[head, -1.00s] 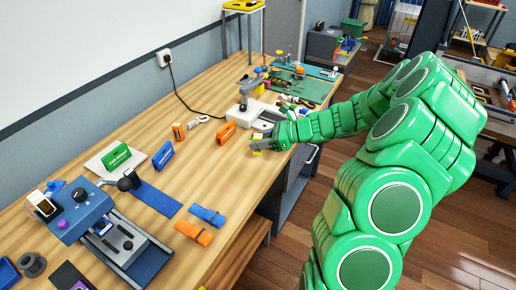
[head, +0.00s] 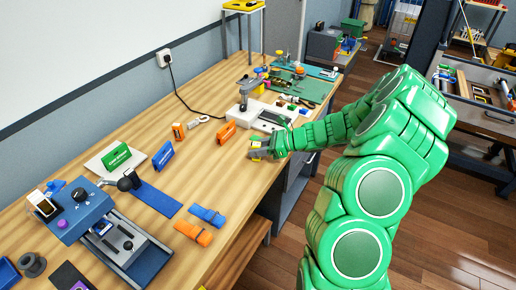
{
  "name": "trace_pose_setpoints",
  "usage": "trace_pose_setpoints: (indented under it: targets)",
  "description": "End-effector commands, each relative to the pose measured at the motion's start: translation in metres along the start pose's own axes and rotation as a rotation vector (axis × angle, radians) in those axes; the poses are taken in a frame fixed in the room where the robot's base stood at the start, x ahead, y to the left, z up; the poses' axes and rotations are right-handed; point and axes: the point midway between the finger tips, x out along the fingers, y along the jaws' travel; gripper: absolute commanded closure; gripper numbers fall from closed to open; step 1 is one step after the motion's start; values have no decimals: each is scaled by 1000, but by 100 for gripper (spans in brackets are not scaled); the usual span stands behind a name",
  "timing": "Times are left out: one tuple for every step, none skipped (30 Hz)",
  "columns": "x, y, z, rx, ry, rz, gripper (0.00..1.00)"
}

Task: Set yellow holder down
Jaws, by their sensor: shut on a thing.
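My gripper (head: 259,153) is at the front right part of the wooden workbench. It is shut on the yellow holder (head: 256,156), a small yellow piece that shows at the fingertips. Most of the holder is hidden by the gripper. I cannot tell whether its underside touches the bench top or hangs just above it.
The bench top (head: 215,170) is clear left of my gripper. An orange block (head: 227,132) and a white-based press (head: 250,112) stand behind it. Orange (head: 193,232) and blue (head: 208,215) strap pieces lie nearer. A blue machine (head: 85,215) is at the left.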

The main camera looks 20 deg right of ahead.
Motion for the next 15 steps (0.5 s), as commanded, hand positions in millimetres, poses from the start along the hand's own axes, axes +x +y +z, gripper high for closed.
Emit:
trace_pose_setpoints:
  targets:
    - [0,0,0,0,0,0,98]
    - [0,0,0,0,0,0,98]
    - [0,0,0,0,0,0,98]
    - [0,0,-1,0,0,0,98]
    - [0,0,-1,0,0,0,98]
    - [1,0,-2,0,0,0,98]
    - [1,0,-3,0,0,0,98]
    - [1,0,-2,0,0,0,59]
    - [1,0,-2,0,0,0,53]
    - [1,0,-2,0,0,0,49]
    - [1,0,-2,0,0,0,44]
    - [1,0,-2,0,0,0,38]
    - [1,0,-2,0,0,0,38]
    - [1,0,-2,0,0,0,38]
    - [1,0,-2,0,0,0,38]
